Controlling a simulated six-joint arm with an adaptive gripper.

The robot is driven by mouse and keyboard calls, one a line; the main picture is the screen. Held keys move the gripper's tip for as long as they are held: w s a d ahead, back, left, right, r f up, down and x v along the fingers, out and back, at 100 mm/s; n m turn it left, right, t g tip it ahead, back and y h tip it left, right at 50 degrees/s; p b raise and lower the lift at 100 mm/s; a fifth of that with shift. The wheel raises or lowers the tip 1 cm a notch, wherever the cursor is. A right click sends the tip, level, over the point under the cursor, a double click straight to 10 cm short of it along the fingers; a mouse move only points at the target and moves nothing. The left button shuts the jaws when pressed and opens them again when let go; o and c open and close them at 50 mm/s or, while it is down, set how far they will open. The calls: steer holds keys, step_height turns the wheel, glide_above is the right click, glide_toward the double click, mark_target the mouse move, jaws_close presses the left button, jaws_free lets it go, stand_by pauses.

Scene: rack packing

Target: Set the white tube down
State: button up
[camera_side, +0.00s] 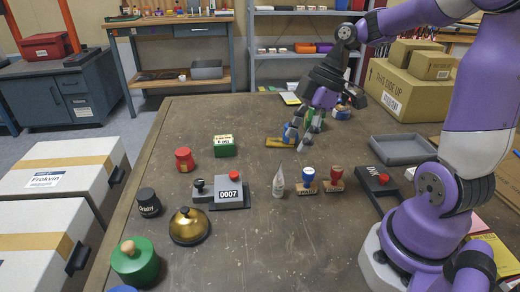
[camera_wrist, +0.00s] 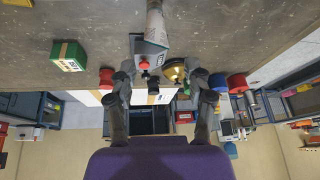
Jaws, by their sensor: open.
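The white tube (camera_side: 278,183) stands upright on the brown table in the side view, narrow end up, between the numbering machine and the blue-topped stamp. It also shows at the top of the wrist view (camera_wrist: 155,22), partly cut off by the frame edge. My gripper (camera_side: 299,143) is open and empty, low over the table behind the tube and apart from it. In the wrist view its two fingers (camera_wrist: 162,92) are spread wide with nothing held between them.
A numbering machine (camera_side: 229,194) is left of the tube; two stamps (camera_side: 306,180) (camera_side: 334,179) are right. A brass bell (camera_side: 189,226) stands nearer the camera. A yellow piece (camera_side: 277,142) lies beside my fingers. A grey tray (camera_side: 403,150) is at right. The front middle table is clear.

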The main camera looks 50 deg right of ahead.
steer(key=s+a+r+m+t+h, duration=0.3)
steer(key=s+a+r+m+h, duration=0.1)
steer(key=m, duration=0.6)
steer(key=shift+s+a+r+m, duration=0.25)
steer(key=shift+s+a+m, duration=0.2)
steer(key=shift+s, duration=0.25)
